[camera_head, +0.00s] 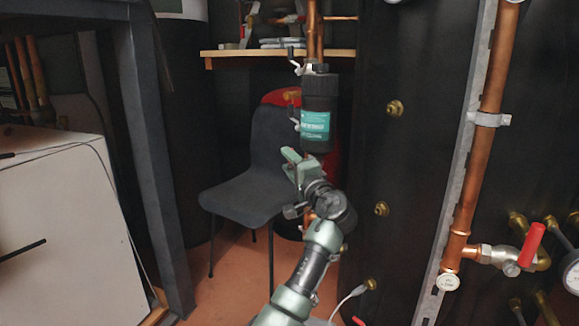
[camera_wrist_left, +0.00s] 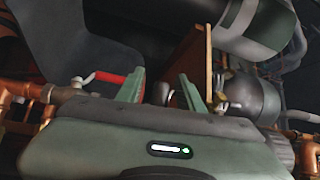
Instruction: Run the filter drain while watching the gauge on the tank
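The filter is a black canister with a teal label (camera_head: 316,127) on a vertical copper pipe, in the middle of the head view. My left gripper (camera_head: 296,164) is just below and left of its lower end, partly in front of the chair. In the left wrist view its two green fingers (camera_wrist_left: 162,90) stand apart with nothing clearly held. Small valve levers show at the filter's left side; its bottom outlet is hidden by my gripper. The tank (camera_head: 400,60) is the large black cylinder to the right. My right gripper is out of view.
A dark chair (camera_head: 247,178) stands behind my gripper, under a wooden shelf (camera_head: 225,54). A red-handled valve (camera_head: 531,243) is at the right. A white box unit (camera_head: 60,225) and dark frame post (camera_head: 150,160) stand left. Another red handle (camera_wrist_left: 108,77) shows in the wrist view.

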